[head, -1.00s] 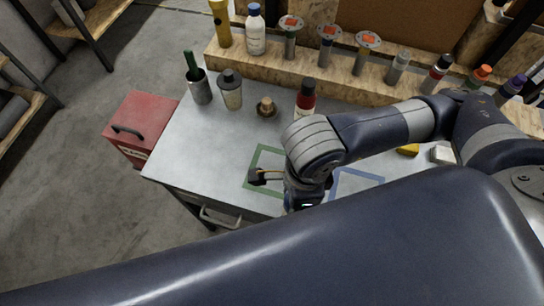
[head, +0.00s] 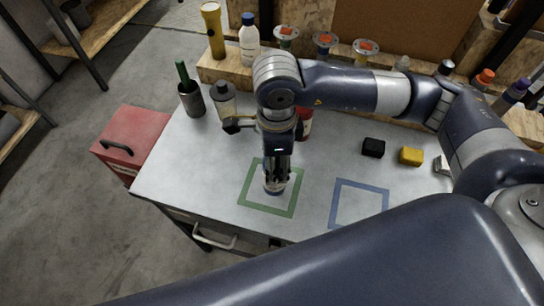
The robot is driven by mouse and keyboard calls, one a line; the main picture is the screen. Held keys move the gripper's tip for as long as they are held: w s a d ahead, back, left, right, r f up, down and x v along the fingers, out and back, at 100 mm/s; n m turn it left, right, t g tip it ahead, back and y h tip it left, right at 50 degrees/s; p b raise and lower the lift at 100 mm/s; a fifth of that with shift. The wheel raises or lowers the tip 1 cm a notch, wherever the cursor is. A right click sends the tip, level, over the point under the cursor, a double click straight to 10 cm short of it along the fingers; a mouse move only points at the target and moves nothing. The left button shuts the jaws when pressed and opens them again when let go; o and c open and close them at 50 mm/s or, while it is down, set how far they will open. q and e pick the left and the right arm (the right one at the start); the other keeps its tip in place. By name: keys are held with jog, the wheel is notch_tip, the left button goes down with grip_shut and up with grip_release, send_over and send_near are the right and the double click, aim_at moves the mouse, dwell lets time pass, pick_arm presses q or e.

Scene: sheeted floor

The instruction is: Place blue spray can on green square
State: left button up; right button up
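The green square (head: 246,198) is an outline on the grey tabletop, left of the blue square (head: 337,206). My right gripper (head: 278,172) points down over the green square. Its fingers are around a small grey can with a blue lower edge, which looks like the blue spray can (head: 273,190). The can looks upright inside the outline; whether its base touches the table is hard to tell. The gripper hides most of it. My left gripper is out of view.
A red-and-black can (head: 306,124) is partly hidden behind my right gripper. Black (head: 373,148) and yellow (head: 411,156) blocks lie right. A wooden rack (head: 213,66) lines the back.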

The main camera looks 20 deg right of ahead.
jog(key=shift+w, duration=0.95)
notch_tip(320, 180, down, 3)
jog(key=shift+f+p, duration=0.2)
jog(key=shift+p, duration=0.95)
jog(key=shift+w+f, duration=0.1)
jog(key=shift+f, duration=0.2)
jog(key=shift+f+b, duration=0.1)
jog(key=shift+b, duration=0.25)
jog(key=o, duration=1.2)
jog(key=shift+r, duration=0.2)
